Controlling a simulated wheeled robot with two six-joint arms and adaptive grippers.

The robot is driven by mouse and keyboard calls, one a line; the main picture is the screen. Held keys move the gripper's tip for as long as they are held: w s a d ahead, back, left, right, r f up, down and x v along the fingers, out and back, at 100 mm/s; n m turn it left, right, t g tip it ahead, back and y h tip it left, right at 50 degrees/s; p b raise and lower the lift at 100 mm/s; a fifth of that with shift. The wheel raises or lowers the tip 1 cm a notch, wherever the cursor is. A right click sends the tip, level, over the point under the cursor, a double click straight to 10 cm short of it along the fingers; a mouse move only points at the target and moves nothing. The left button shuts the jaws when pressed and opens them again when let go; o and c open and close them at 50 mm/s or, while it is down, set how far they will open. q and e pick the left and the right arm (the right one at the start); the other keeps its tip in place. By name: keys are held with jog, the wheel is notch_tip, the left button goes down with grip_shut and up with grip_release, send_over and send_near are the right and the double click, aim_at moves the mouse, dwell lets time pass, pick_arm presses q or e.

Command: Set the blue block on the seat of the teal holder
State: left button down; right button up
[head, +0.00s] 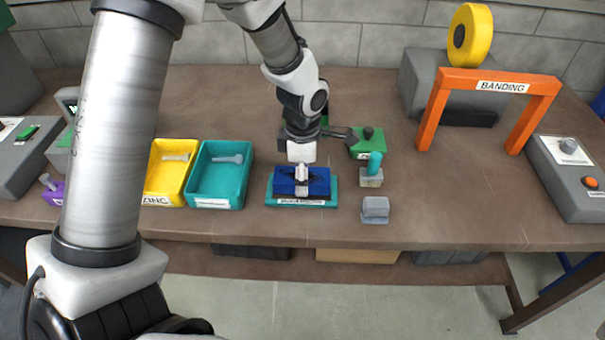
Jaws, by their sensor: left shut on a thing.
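The teal holder (331,200) lies near the front edge of the brown table, with a white label on its front. The blue block (318,187) is over the middle of the holder and covers most of its top. I cannot tell whether the block rests on the seat or is held just above it. My left gripper (301,176) points down and is shut on the blue block from above. The gripper hides part of the block's top and back. My right gripper is not in view.
A teal tray (217,205) and a yellow tray (166,201) stand left of the holder. A teal-topped post (373,170), a grey block (375,209) and a green fixture (367,145) stand right. An orange arch (435,112) is farther right, with clear table in front.

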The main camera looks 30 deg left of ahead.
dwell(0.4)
pick_arm(q)
jog(key=shift+f+b, duration=0.75)
jog(key=shift+f, duration=0.35)
jog(key=shift+s+f, duration=0.15)
jog(key=shift+s, duration=0.05)
jog(key=c, duration=0.6)
grip_release()
jog(key=o, duration=0.3)
jog(key=shift+d+f, duration=0.1)
jog(key=shift+o, duration=0.2)
jog(key=shift+w, duration=0.15)
